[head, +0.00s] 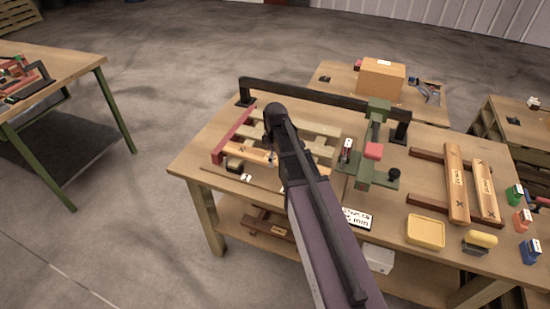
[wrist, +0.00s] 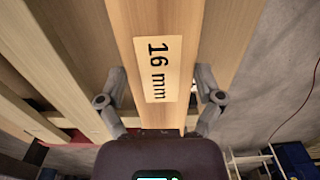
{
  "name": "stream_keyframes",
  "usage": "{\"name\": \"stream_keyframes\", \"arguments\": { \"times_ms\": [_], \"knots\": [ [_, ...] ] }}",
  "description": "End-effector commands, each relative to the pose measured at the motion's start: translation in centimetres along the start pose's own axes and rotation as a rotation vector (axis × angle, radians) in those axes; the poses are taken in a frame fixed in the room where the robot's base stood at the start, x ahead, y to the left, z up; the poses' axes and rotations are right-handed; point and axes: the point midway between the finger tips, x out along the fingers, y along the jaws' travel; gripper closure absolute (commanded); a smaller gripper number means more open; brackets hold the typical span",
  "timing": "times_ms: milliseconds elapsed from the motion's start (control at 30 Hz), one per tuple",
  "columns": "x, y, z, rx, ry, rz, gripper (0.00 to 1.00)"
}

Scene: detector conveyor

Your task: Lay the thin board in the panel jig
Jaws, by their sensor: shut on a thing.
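A light wooden board labelled "16 mm" (wrist: 157,25) runs up the middle of the wrist view. My gripper (wrist: 160,92) has a finger along each side of it and is shut on it. In the head view the board (head: 240,152) lies level at the left end of the table, partly hidden by my arm. The panel jig there has a red side fence (head: 232,135) and pale slats (head: 318,128). The board is over or on the jig; contact with the slats cannot be told. My fingertips are hidden behind my arm in the head view.
Two marked boards (head: 457,180) lie on dark bearers at the right. A green clamp-like stand (head: 372,150) and dark rail (head: 320,98) stand beside the jig. A yellow tray (head: 425,232) and a label card (head: 357,218) are near the front edge.

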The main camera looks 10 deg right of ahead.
Motion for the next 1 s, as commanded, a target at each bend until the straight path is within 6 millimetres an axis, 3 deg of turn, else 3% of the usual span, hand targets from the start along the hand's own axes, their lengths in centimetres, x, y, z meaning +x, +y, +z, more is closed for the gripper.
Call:
{"name": "stream_keyframes", "arguments": {
  "times_ms": [833, 867, 900, 1000],
  "knots": [
    [1.6, 0.0, 0.0, 0.000, 0.000, 0.000, 0.72],
    [1.5, 0.0, 0.0, 0.000, 0.000, 0.000, 0.09],
    [1.5, 0.0, 0.0, 0.000, 0.000, 0.000, 0.00],
    [1.4, 0.0, 0.0, 0.000, 0.000, 0.000, 0.00]
  ]
}}
